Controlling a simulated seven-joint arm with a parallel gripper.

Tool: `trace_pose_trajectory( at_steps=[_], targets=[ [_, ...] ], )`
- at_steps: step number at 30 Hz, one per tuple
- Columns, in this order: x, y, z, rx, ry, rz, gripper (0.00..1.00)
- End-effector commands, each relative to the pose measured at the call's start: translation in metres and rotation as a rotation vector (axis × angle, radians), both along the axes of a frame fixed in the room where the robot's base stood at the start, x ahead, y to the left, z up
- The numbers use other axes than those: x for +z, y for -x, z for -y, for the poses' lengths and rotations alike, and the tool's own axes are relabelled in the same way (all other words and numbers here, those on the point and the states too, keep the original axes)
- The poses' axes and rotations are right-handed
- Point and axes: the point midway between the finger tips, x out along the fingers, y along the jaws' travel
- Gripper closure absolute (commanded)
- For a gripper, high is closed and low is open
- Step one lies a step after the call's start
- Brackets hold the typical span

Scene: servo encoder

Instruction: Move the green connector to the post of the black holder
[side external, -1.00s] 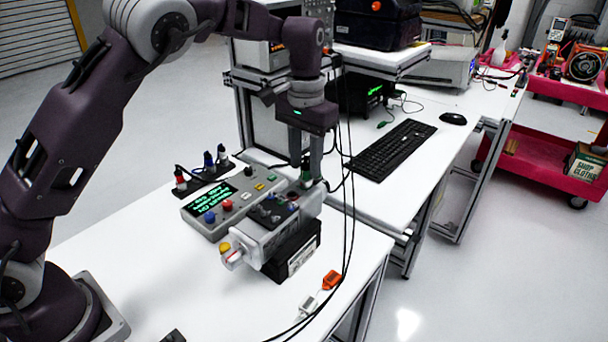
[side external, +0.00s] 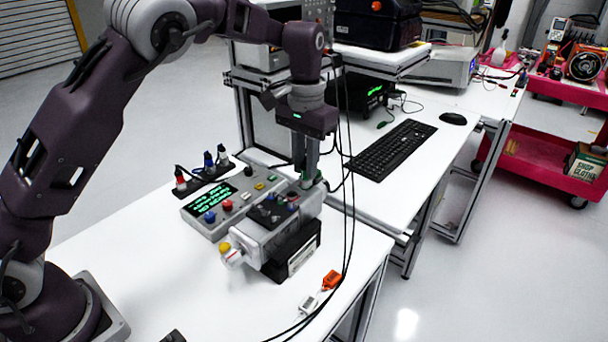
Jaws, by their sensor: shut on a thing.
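The green connector (side external: 308,184) sits at the back end of the grey servo unit (side external: 264,236), mostly hidden by the fingers. My gripper (side external: 308,178) points down and is shut on it. I cannot tell whether the connector is still seated in the unit. The black holder (side external: 203,183) lies to the left, behind the control box. A red connector (side external: 180,179), a blue connector (side external: 208,161) and a black-topped piece (side external: 222,154) stand upright along it. I cannot make out a bare post at this size.
The control box (side external: 225,207) with a lit display and knobs lies between the holder and the servo unit. Black cables hang beside my gripper and run down to the front table edge. An orange connector (side external: 331,280) and a white one (side external: 309,304) lie at front right.

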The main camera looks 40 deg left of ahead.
Motion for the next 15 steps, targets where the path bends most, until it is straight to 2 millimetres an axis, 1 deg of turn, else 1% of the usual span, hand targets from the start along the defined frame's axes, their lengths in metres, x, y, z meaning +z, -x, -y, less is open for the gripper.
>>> trace_pose_trajectory(
  at_steps=[10,15],
  targets=[
    [0.002,0.0,0.0,0.0,0.0,0.0,1.0],
    [0.012,0.0,0.0,-0.001,0.001,0.001,1.0]
  ],
)
